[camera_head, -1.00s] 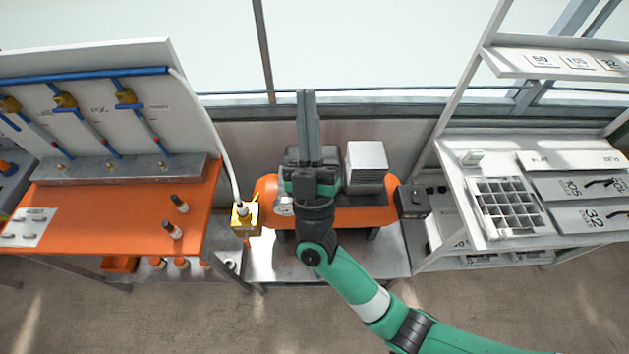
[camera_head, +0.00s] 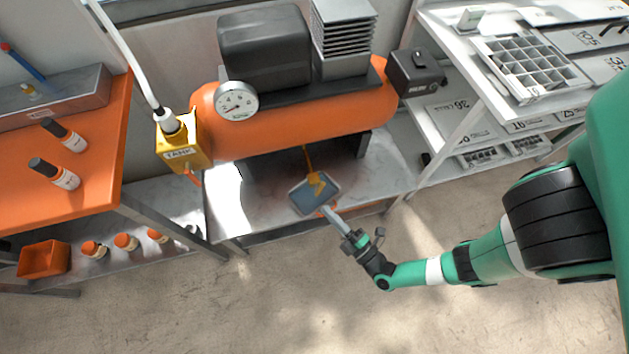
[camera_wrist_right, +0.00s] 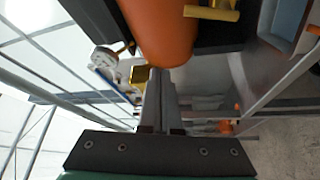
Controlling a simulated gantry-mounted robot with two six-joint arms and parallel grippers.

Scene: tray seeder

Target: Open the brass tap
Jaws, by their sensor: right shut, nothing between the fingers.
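The brass tap (camera_head: 317,184) hangs under the orange compressor tank (camera_head: 240,143), at the end of a thin brass pipe, above a small blue-grey tray (camera_head: 314,203). In the right wrist view a brass part of it (camera_wrist_right: 212,12) shows at the top edge, right of the orange tank (camera_wrist_right: 160,28). My right gripper (camera_head: 327,211) is shut and empty. In the head view its fingertips overlap the tray's front edge, just below the tap; I cannot tell whether they touch. In the right wrist view its shut fingers (camera_wrist_right: 165,72) point toward the tank. My left gripper is not in view.
A gauge (camera_head: 237,101) and a yellow box (camera_head: 183,152) marked TANK are at the tank's left. The orange bench (camera_head: 95,165) stands left, a white shelf (camera_head: 462,60) right. A metal low shelf (camera_head: 385,180) lies under the tank. The floor in front is clear.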

